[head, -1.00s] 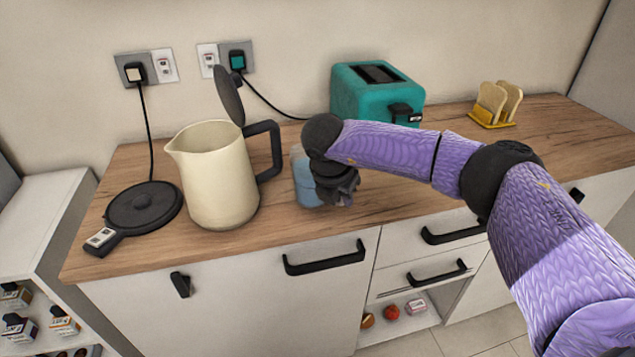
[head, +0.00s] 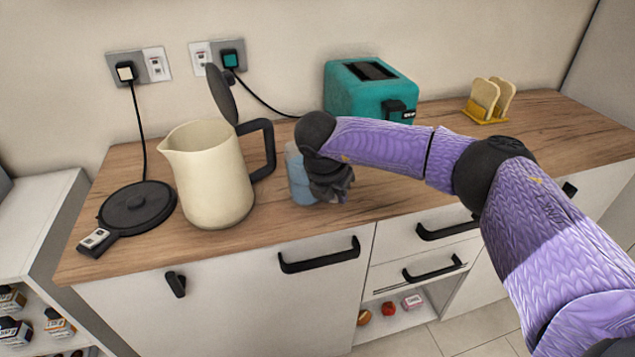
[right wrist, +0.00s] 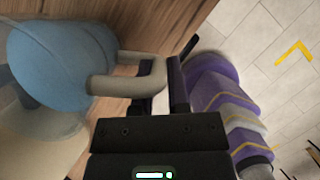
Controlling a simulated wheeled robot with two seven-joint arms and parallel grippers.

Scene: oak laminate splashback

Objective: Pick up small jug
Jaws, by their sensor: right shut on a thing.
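The small jug (head: 299,180) is blue with a greyish upper part. It stands on the wooden worktop, just right of the cream kettle, partly hidden behind my right gripper (head: 330,183). In the right wrist view the blue jug (right wrist: 58,62) fills the left side, and its grey handle (right wrist: 125,82) reaches toward my right gripper (right wrist: 163,90). The right gripper is shut on the handle. I cannot tell any gap between the jug and the worktop. My left gripper is not in view.
The cream kettle (head: 210,180) with its raised lid stands close left of the jug, beside a dark kettle base (head: 138,207). A teal toaster (head: 345,105) is behind my right arm. A toast rack (head: 484,112) is at the back right. The front worktop is clear.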

